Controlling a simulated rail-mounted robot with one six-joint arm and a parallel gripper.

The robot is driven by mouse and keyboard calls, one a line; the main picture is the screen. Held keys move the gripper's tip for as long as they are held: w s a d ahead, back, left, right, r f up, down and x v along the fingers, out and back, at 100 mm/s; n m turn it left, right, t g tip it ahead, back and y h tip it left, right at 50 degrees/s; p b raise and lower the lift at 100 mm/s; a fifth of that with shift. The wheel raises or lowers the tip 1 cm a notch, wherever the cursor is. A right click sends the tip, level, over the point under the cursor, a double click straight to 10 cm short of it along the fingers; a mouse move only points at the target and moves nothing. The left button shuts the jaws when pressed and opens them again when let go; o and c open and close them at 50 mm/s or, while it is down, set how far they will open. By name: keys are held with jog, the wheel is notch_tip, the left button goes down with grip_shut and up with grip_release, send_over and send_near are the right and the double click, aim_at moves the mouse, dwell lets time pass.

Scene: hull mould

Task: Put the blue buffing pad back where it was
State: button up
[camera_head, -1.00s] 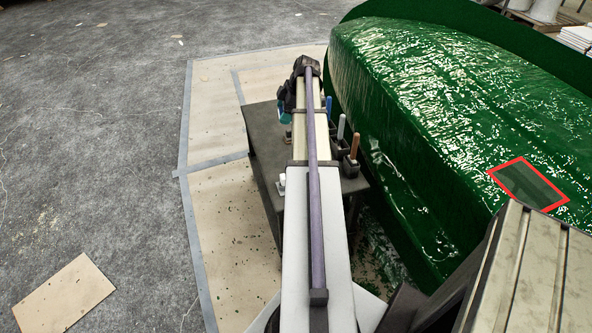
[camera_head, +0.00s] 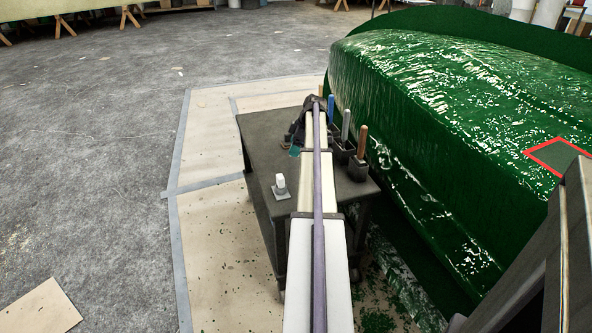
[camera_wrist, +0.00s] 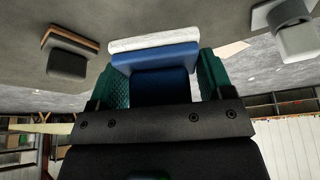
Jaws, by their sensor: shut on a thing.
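My gripper (camera_wrist: 157,80) has green ridged fingers, shut on the blue buffing pad (camera_wrist: 160,55) in the wrist view. The pad has a blue block body and a white layer along its far edge. In the head view, my arm hides the pad and most of my gripper; a teal finger (camera_head: 295,152) shows over the left part of the dark table (camera_head: 255,130). I cannot tell whether the pad touches the tabletop.
A white block on a grey plate (camera_head: 280,187) stands front left on the table, and also shows in the wrist view (camera_wrist: 292,38). The wrist view shows a brown-and-grey block (camera_wrist: 69,55). Blue (camera_head: 331,106), white (camera_head: 345,124) and orange (camera_head: 361,142) handles stand in black holders beside the green hull (camera_head: 430,130).

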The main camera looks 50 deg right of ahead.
aim_at(293, 165)
notch_tip(293, 165, down, 6)
jog(key=b, duration=0.4)
jog(key=shift+f+b, duration=0.25)
jog(key=shift+b, duration=0.05)
jog(key=shift+r, duration=0.2)
jog(key=shift+f, duration=0.15)
jog(key=o, duration=0.8)
jog(key=shift+r+p, duration=0.4)
jog(key=shift+p, duration=0.05)
jog(key=p+v, duration=1)
jog(key=v, duration=0.1)
jog(key=shift+s+r+p, duration=0.15)
jog(key=shift+r+p, duration=0.1)
jog(key=shift+p, duration=0.05)
